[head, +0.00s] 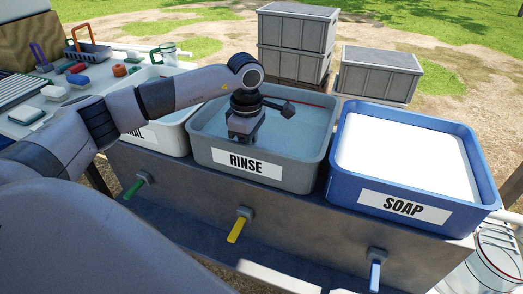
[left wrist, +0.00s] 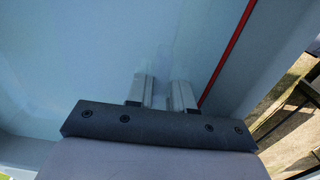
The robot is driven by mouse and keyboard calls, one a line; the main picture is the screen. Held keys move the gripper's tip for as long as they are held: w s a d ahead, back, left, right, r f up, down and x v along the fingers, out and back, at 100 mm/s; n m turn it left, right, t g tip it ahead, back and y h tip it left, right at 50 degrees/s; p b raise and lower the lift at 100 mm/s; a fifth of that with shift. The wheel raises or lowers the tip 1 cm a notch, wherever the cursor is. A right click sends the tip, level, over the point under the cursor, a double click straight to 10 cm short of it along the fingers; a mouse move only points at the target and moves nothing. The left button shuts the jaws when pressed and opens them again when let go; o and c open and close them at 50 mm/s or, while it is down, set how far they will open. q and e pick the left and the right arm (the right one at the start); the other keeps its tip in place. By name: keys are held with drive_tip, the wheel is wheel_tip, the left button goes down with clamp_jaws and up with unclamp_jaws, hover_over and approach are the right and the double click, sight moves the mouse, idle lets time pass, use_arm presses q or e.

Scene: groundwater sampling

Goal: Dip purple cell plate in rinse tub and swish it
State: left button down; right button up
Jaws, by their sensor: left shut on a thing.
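The grey rinse tub (head: 205,150), labelled RINSE, stands in the middle of the bench in the head view and holds bluish water. My left gripper (head: 243,138) points down into this tub, low over or in the water near its front wall. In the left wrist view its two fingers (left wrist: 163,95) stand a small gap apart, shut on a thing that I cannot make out. The purple cell plate shows no clear surface in either view; the gripper and the water hide what is below the fingers. My right gripper is not in view.
The blue soap tub (head: 342,170) with white contents stands to the right. A white tub (head: 172,138) stands to the left, partly behind my left arm. Colored taps (head: 240,228) jut from the bench front. Grey crates (head: 295,35) stand behind; a tool-covered table (head: 60,110) is at left.

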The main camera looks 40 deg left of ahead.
use_arm(q)
drive_tip(key=a, duration=0.2)
drive_tip(key=s+a, duration=0.1)
drive_tip(key=a, duration=0.1)
drive_tip(key=shift+w+d+p, duration=0.1)
drive_tip(key=shift+w+d, duration=0.3)
drive_tip(key=shift+d, duration=1.25)
drive_tip(key=shift+w+d+p, duration=0.1)
drive_tip(key=shift+w+d, duration=0.3)
drive_tip(key=shift+d, duration=1.25)
drive_tip(key=shift+w+d+p, duration=0.1)
drive_tip(key=shift+w+d, duration=0.3)
drive_tip(key=shift+d, duration=1.25)
drive_tip(key=shift+a, duration=0.1)
